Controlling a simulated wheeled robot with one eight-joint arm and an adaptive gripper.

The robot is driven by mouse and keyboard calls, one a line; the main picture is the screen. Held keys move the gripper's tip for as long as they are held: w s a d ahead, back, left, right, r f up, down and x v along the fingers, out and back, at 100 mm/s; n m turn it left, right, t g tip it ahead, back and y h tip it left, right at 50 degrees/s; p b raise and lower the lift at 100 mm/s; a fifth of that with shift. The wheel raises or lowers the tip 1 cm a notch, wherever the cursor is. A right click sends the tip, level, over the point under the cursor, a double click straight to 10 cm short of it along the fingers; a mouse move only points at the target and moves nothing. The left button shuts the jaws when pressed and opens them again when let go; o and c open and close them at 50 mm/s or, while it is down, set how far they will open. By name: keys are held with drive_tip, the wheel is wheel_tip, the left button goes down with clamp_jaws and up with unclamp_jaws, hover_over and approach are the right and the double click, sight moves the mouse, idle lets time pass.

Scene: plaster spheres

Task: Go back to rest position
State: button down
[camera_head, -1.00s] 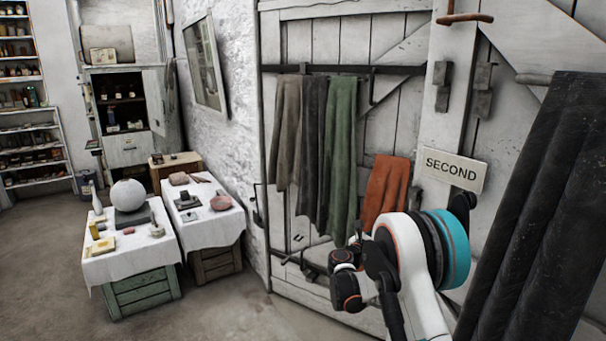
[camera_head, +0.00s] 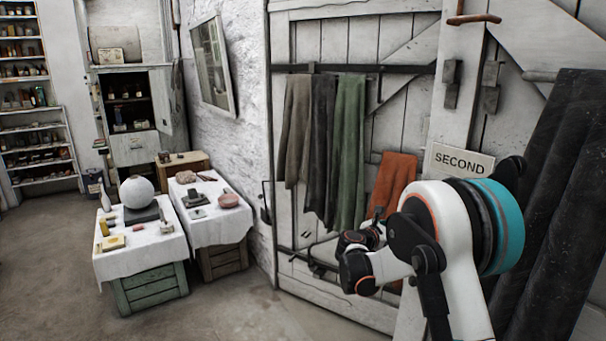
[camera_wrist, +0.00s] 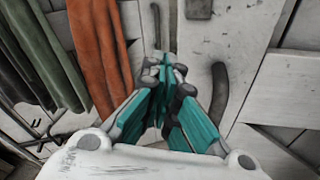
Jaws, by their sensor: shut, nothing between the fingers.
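My gripper (camera_wrist: 166,72) shows in the wrist view with its teal fingers together and nothing between them. It points toward the white plank door (camera_wrist: 225,60), and an orange cloth (camera_wrist: 95,45) hangs to its left. In the head view my bent arm stands at the lower right, in front of the door (camera_head: 400,30). The fingers cannot be made out there. The orange cloth (camera_head: 395,175) hangs just behind my arm, which hides its lower part.
Grey-brown, dark and green cloths (camera_head: 350,150) hang from a rail. A "SECOND" sign (camera_head: 459,161) is close behind my arm. Dark fabric (camera_head: 560,200) hangs at right. A table with a white sphere (camera_head: 136,192) stands at left. Floor (camera_head: 60,260) is clear at lower left.

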drive_tip(key=s+r+m+g+y+b, duration=0.15)
drive_tip(key=s+r+m+y, duration=0.35)
drive_tip(key=s, duration=0.6)
drive_tip(key=s+r+m+g+b, duration=0.1)
drive_tip(key=s+r+m+g, duration=0.1)
drive_tip(key=s+m, duration=0.75)
drive_tip(key=s+a+f+m+y+b, duration=0.1)
drive_tip(key=s+a+f+m+y, duration=0.1)
drive_tip(key=s, duration=0.8)
drive_tip(key=s+a+f+m+y+b, duration=0.1)
drive_tip(key=s+a+f+m+y, duration=0.1)
drive_tip(key=s, duration=0.8)
drive_tip(key=s+a+f+m+y, duration=0.2)
drive_tip(key=s+a+f+m, duration=0.2)
drive_tip(key=s, duration=0.5)
drive_tip(key=shift+s+a+m+g+y+b, duration=0.3)
drive_tip(key=shift+s+a+m+g+b, duration=0.2)
drive_tip(key=shift+a, duration=0.2)
drive_tip(key=shift+w+d+f, duration=0.1)
drive_tip(key=shift+d, duration=0.05)
